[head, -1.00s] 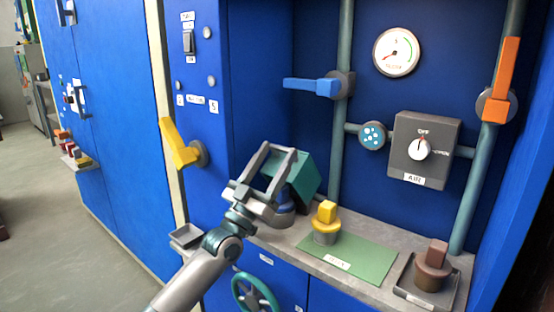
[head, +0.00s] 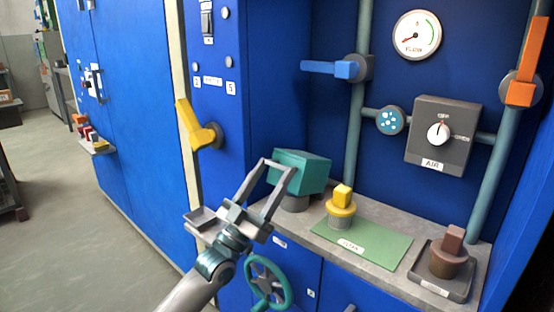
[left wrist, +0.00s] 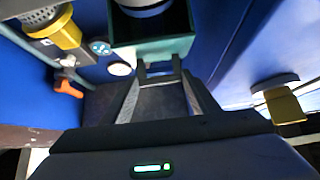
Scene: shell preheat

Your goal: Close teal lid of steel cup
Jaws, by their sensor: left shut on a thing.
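The teal lid (head: 300,168) is a box-shaped block that now sits about level over the grey steel cup (head: 295,203) on the bench. In the left wrist view the lid (left wrist: 180,48) is close in front of the fingers, with a rounded part of the cup at the top edge. My left gripper (head: 279,165) reaches in from the left, its fingertips at the lid's near side. It is shut on the lid; the fingertips also show in the left wrist view (left wrist: 160,70). Whether the lid fully meets the cup rim is hidden. My right gripper is not in view.
A yellow-topped cup (head: 341,206) stands on a green mat (head: 375,243) to the right. A brown-topped cup (head: 450,250) is in a tray. A yellow lever (head: 195,125) sticks out at left, and a teal handwheel (head: 268,282) is below the bench edge.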

